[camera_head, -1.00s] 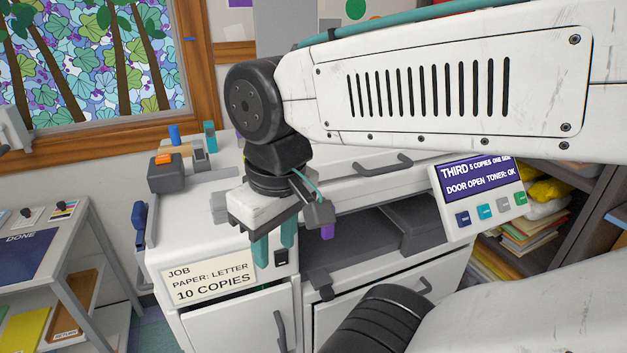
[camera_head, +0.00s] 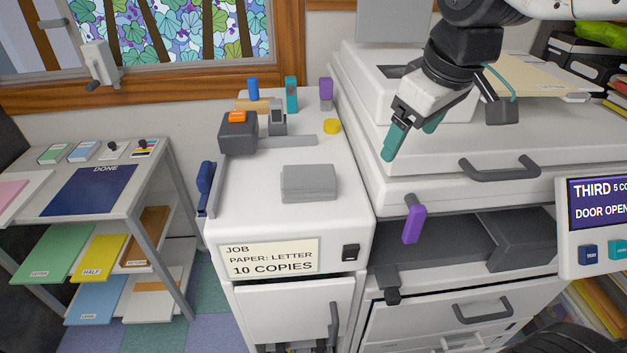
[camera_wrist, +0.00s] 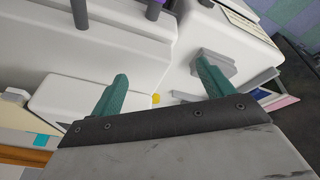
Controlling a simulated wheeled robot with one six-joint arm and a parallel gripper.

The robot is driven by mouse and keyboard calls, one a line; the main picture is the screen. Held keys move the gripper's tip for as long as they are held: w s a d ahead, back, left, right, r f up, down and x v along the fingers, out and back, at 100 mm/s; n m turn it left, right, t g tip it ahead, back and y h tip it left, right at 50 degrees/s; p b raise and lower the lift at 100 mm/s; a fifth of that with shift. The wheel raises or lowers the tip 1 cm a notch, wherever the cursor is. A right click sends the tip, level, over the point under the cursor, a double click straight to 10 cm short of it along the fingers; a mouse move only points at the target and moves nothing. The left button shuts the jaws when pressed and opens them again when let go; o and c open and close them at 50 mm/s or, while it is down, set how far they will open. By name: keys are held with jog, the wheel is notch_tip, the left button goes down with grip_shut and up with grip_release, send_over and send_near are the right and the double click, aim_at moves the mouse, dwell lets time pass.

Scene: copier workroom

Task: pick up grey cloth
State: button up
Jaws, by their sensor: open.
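The grey cloth (camera_head: 308,183) looks like a folded, flat grey block with rounded edges. It lies on the white cabinet top, above the job label, and nothing covers it in the head view. In the wrist view a grey block that looks like the cloth (camera_wrist: 214,66) shows just beyond the right finger, which partly overlaps it. My gripper (camera_head: 409,145) has two teal fingers spread apart with nothing between them. It is above the copier lid, to the right of the cloth and higher than it. The fingers also show in the wrist view (camera_wrist: 162,70).
A stapler-like grey block (camera_head: 238,135) and a yellow disc (camera_head: 332,126) stand behind the cloth. A purple-handled lever (camera_head: 413,224) and the lid handle (camera_head: 500,168) stick out on the copier.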

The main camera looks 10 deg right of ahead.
jog(key=w+a+f+n+g, duration=0.1)
jog(key=w+a+n+g, duration=0.1)
jog(key=w+a+n, duration=0.3)
jog(key=n+g, duration=0.2)
jog(key=n, duration=0.4)
send_over(310, 173)
jog(key=shift+w+f+h, duration=0.15)
jog(key=shift+w+f, duration=0.05)
jog(key=shift+f, duration=0.45)
jog(key=shift+w+f+h, duration=0.15)
jog(key=shift+w+f, duration=0.05)
jog(key=shift+f, duration=0.4)
jog(key=shift+a+f, duration=0.15)
jog(key=shift+f, duration=0.15)
jog(key=f, duration=0.7)
jog(key=shift+s+f, duration=0.15)
jog(key=shift+s, duration=0.25)
jog(key=c, duration=1.1)
